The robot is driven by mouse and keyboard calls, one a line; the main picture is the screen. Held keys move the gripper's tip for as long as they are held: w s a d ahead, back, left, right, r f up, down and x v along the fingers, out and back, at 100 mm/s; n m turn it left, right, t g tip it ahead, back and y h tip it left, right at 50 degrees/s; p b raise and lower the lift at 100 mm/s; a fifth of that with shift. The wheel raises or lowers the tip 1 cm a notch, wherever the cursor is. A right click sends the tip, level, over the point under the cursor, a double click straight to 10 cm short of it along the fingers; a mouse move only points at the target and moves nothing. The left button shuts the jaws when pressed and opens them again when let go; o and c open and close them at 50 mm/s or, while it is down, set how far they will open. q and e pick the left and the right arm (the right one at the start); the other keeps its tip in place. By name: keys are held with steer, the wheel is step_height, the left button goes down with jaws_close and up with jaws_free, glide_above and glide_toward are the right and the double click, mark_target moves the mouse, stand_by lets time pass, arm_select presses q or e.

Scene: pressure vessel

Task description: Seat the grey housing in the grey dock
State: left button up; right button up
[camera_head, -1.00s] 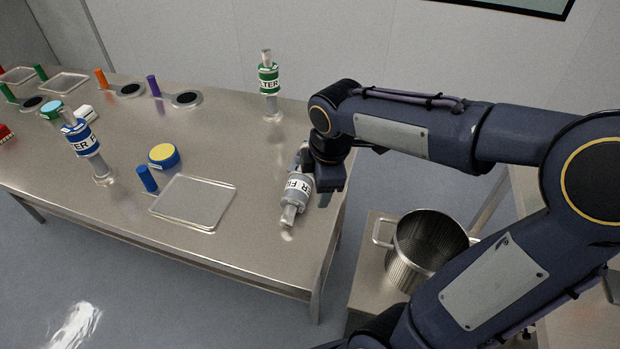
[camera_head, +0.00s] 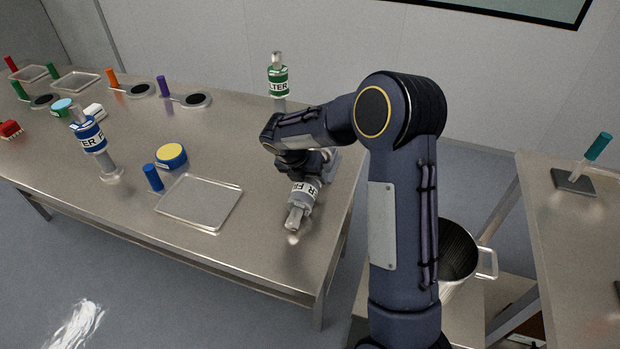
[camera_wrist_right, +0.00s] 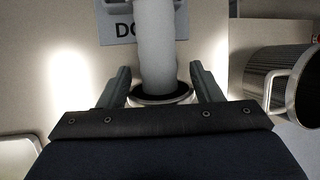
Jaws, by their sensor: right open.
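The grey housing (camera_head: 303,196) has a white label with dark lettering and a narrow stem toward the bottom of the picture. It is at the table's right end in the head view; its far end is hidden by my right gripper (camera_head: 300,165). In the right wrist view my right gripper (camera_wrist_right: 161,86) is open, one finger on each side of a grey cylinder (camera_wrist_right: 156,45), which appears to be part of the housing. Contact cannot be told. A grey plate lettered "DO" (camera_wrist_right: 123,30), likely the dock's, lies behind the cylinder. Whether the housing is seated cannot be told. My left gripper is out of view.
A green-banded housing (camera_head: 278,82) stands behind, and a blue-banded one (camera_head: 89,136) at left. A clear tray (camera_head: 200,203), a blue peg (camera_head: 153,177) and a yellow-topped puck (camera_head: 171,155) lie left of the gripper. A metal pot (camera_head: 458,255) stands low at right.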

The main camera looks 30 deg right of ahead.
steer(key=shift+d+f, duration=0.3)
steer(key=shift+f, duration=0.3)
jaws_close()
steer(key=shift+r, duration=0.1)
